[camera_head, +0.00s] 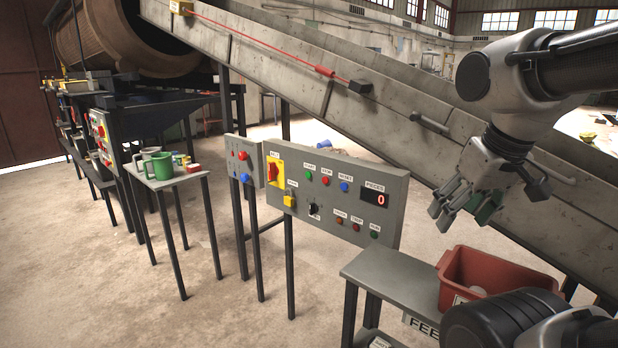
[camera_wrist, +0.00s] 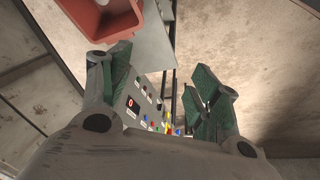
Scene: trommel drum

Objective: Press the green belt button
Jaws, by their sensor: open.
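The grey control panel (camera_head: 345,218) stands on dark legs in front of the conveyor in the head view. Its green button (camera_head: 308,176) is at the upper left of the labelled row, beside a red button (camera_head: 325,180) and a blue button (camera_head: 344,187). A red and yellow switch (camera_head: 273,171) sits left of them, and a red "0" display (camera_head: 375,198) sits right. My gripper (camera_head: 462,217) is open and empty, right of the panel and above the red bin, apart from both. In the wrist view the panel (camera_wrist: 133,88) shows between the open fingers (camera_wrist: 165,85).
A red bin (camera_head: 449,265) stands on a grey table (camera_head: 385,268) just below my gripper. The inclined conveyor (camera_head: 300,68) runs behind the panel. A smaller panel (camera_head: 238,149) stands to its left. A side table (camera_head: 166,179) holds a green mug (camera_head: 160,165). The floor in front is clear.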

